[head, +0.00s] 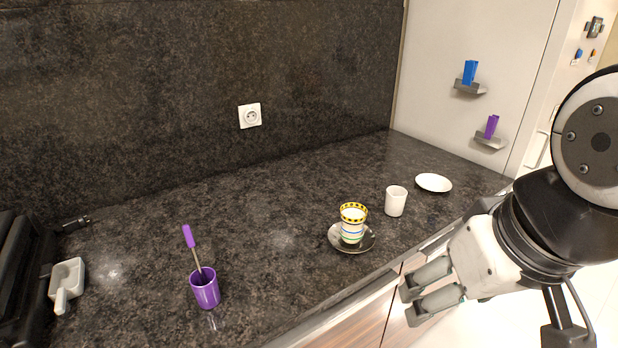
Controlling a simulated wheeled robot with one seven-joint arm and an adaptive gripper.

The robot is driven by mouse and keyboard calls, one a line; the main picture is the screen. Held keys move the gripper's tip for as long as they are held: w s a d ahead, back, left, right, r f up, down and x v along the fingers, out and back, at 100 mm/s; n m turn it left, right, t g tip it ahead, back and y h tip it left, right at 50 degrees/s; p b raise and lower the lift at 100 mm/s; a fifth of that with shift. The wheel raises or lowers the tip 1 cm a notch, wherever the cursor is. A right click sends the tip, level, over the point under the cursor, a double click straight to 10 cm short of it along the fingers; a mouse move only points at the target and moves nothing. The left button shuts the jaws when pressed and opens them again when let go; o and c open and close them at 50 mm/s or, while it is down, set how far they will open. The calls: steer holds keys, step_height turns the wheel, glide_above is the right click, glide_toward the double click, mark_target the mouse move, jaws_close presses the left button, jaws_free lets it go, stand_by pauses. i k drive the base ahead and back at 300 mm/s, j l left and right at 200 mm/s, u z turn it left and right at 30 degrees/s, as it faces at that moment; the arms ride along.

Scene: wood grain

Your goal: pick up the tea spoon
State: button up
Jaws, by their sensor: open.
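A utensil with a purple handle and a thin metal shaft (190,238) stands tilted in a purple cup (205,291) at the front left of the counter. Its lower end is hidden in the cup, so I cannot tell whether it is the tea spoon. No other spoon is clearly visible. My gripper (405,305) is open and empty at the right, by the counter's front edge. It is well to the right of the purple cup and apart from everything on the counter.
A white scoop-like holder (67,283) lies far left. The dark counter (270,265) is clear between the purple and striped cups.

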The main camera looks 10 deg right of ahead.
mark_target(187, 228)
steer(key=k+j+u, duration=0.15)
steer(key=j+u, duration=0.75)
steer(key=k+j+u, duration=0.1)
steer(key=j+u, duration=0.3)
